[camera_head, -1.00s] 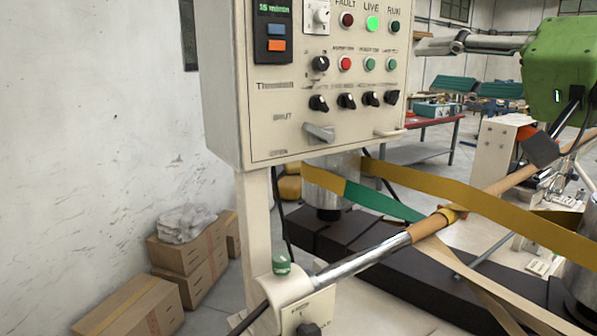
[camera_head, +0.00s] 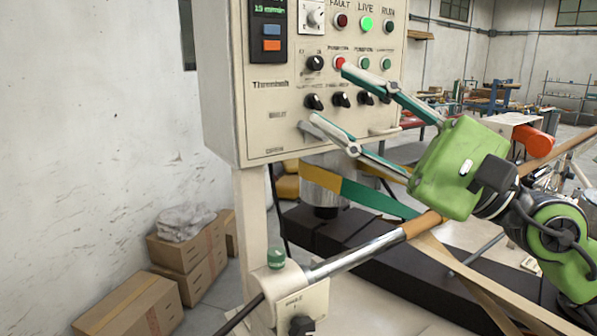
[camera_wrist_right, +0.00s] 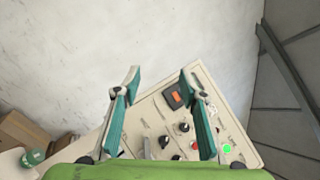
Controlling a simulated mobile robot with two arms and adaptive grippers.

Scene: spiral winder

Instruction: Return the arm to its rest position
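My right gripper (camera_head: 329,93) comes in from the right in the head view, in front of the cream control panel (camera_head: 225,70). Its two teal fingers are spread wide and hold nothing. The upper fingertip overlaps the row of push buttons and the lower one the panel's lower edge near a grey lever (camera_head: 308,131); I cannot tell if either touches. In the right wrist view the open gripper (camera_wrist_right: 159,75) shows the panel (camera_wrist_right: 205,85) between and beyond its fingers. My right arm (camera_head: 556,238) hides part of the winder behind it. My left gripper is not in view.
A metal bar (camera_head: 355,255) with a brown sleeve runs below my gripper. Yellow and green bands (camera_head: 375,198) pass a metal roller (camera_head: 319,190). Cardboard boxes (camera_head: 130,300) stand at lower left by the white wall. The LIVE lamp (camera_head: 366,25) glows green.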

